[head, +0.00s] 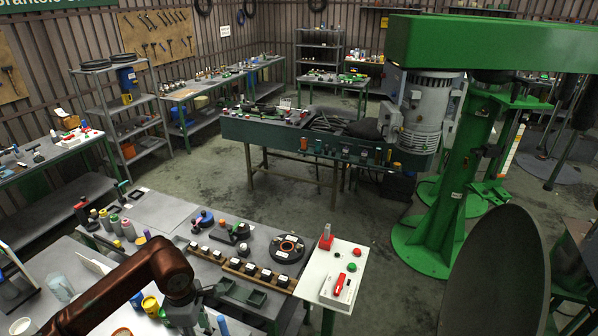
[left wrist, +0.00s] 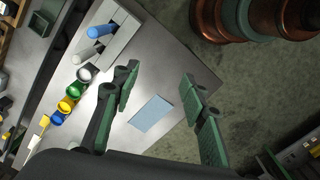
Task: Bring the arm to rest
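My left arm (head: 150,270) is copper-coloured and reaches in from the bottom left of the head view, over the near workbench. Its gripper fingers cannot be made out there. In the left wrist view my left gripper (left wrist: 158,78) is open, with two green-padded fingers wide apart and nothing between them. Below and between the fingers a flat light-blue square (left wrist: 151,120) lies on the grey bench top (left wrist: 165,55). My right arm and right gripper are not in view.
Several colour-filled cups (left wrist: 66,105) stand left of the gripper, near a white rack with a blue cylinder (left wrist: 101,31). A row of small black-topped pieces (head: 249,269) and a white control panel (head: 343,262) are farther right. A green disperser (head: 440,215) stands beyond open floor.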

